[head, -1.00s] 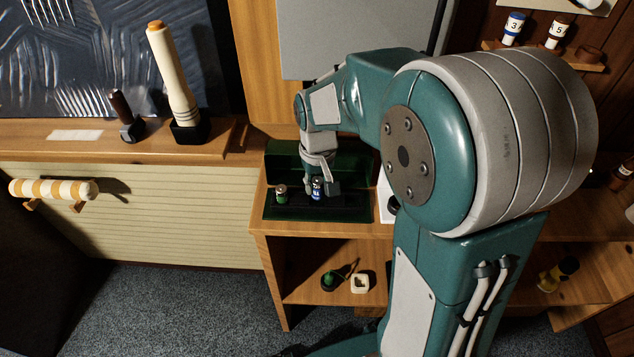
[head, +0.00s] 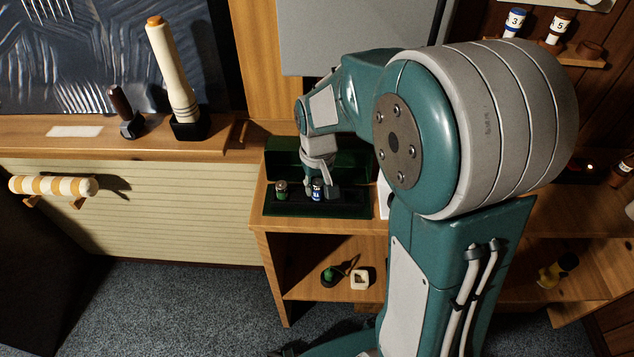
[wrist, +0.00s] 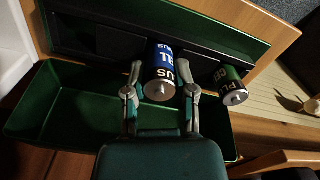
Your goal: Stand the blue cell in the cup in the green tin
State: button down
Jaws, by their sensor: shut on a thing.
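The green tin (head: 352,210) lies open on the wooden unit, with its raised lid (head: 352,160) at the back and a black insert inside. My gripper (head: 321,187) is over the tin and shut on the blue cell (head: 316,193), which is upright. In the wrist view the fingers (wrist: 160,92) close on either side of the blue cell (wrist: 162,62), its silver end toward the camera. A green cell (head: 281,191) stands to its left in the tin; it also shows in the wrist view (wrist: 232,86). The blue cell's lower end and any cup beneath it are hidden.
A shelf below holds a small green-and-black item (head: 330,276) and a white block (head: 360,279). A ledge at left carries a tall cream handle (head: 172,75) and a dark-handled tool (head: 124,110). Numbered bottles (head: 515,20) stand at upper right.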

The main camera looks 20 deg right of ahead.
aim_at(317, 181)
jog(key=shift+f, duration=0.55)
jog(key=shift+c, duration=1.8)
grip_release()
jog(key=shift+r, duration=0.1)
notch_tip(317, 181, up, 12)
jog(key=shift+f, duration=0.1)
jog(key=s+r+t, duration=0.2)
jog(key=s, duration=0.6)
jog(key=s+r+t, duration=0.2)
jog(key=s+t, duration=0.1)
jog(key=s, duration=0.6)
jog(key=shift+t, duration=0.3)
